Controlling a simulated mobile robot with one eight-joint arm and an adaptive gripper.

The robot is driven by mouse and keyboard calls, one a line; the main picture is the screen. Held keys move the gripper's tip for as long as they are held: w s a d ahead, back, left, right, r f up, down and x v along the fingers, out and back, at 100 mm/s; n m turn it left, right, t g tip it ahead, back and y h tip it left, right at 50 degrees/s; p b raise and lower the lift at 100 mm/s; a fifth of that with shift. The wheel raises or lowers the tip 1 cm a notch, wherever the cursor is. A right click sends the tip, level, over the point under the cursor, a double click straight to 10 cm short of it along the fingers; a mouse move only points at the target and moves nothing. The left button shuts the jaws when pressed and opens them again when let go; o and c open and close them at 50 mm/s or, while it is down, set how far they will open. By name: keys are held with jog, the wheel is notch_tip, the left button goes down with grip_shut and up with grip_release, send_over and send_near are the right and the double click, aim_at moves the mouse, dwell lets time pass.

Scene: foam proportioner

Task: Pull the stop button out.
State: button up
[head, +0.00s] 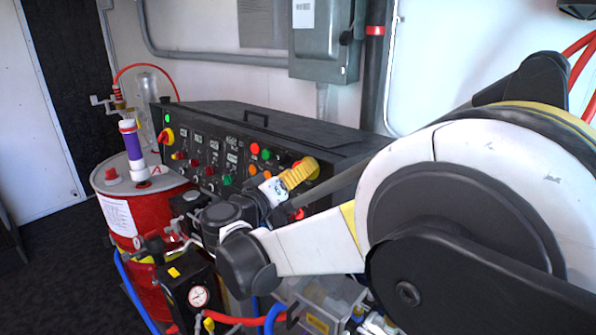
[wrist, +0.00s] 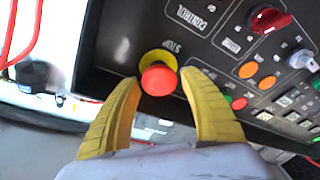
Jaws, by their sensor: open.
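The stop button (wrist: 158,78) is a round red knob on a yellow collar, below the word STOP on the black control panel (wrist: 215,55). In the wrist view my gripper (wrist: 161,80) is open, with one yellow ribbed finger on each side of the red knob. The fingertips are beside the knob and gaps show on both sides. In the head view my gripper (head: 308,168) is at the right end of the panel, and its fingers mostly hide the stop button. I cannot tell how deep the knob sits.
A red selector knob (wrist: 270,20), a white switch (wrist: 302,60) and orange lamps (wrist: 249,70) lie right of the button. In the head view a red drum (head: 112,178) stands left, with a purple-and-white cylinder (head: 132,150) above it. A pressure gauge (head: 198,296) and hoses are below.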

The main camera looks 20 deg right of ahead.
jog(key=v, duration=1.1)
jog(key=shift+s+a, duration=0.25)
jog(key=shift+s, duration=0.05)
jog(key=shift+r, duration=0.1)
